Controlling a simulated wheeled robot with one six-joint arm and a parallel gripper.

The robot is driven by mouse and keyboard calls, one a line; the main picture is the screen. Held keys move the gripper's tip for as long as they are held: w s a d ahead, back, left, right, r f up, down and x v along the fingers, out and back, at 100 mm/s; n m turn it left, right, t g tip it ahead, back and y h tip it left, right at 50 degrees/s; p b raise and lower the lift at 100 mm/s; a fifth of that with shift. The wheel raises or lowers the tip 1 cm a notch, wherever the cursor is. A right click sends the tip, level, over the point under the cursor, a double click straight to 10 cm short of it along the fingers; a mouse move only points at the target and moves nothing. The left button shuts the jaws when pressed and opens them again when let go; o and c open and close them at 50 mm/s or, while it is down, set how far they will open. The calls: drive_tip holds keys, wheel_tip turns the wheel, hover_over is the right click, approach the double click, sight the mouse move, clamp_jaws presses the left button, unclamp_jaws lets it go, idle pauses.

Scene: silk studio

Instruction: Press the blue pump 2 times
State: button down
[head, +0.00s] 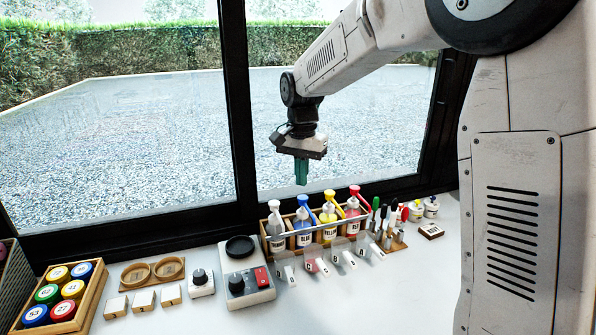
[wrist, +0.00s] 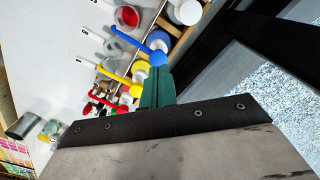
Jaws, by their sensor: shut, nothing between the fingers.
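The blue pump (head: 303,214) is the blue-topped bottle in the wooden rack on the counter, between the white and yellow pumps. In the wrist view its blue head and long spout (wrist: 134,52) show just beyond the fingertips. My gripper (head: 301,182) points down with its green fingers shut and empty. In the head view the fingertips are above the blue pump's head, with a gap between. In the wrist view the fingers (wrist: 158,76) partly cover the space beside the blue and yellow heads. I see no contact with any pump.
White (head: 274,208), yellow (head: 328,212) and red (head: 353,204) pumps stand close beside the blue one. Small clear cups (head: 316,264) stand in front of the rack. A scale (head: 246,272) lies to the left. The window frame (head: 236,130) is behind.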

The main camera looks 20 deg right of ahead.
sight(303, 197)
drive_tip(key=shift+d+f, duration=0.15)
drive_tip(key=shift+d, duration=0.05)
drive_tip(key=shift+f, duration=2.15)
drive_tip(key=shift+r, duration=0.95)
drive_tip(key=shift+f, duration=1.05)
drive_tip(key=shift+r, duration=1.05)
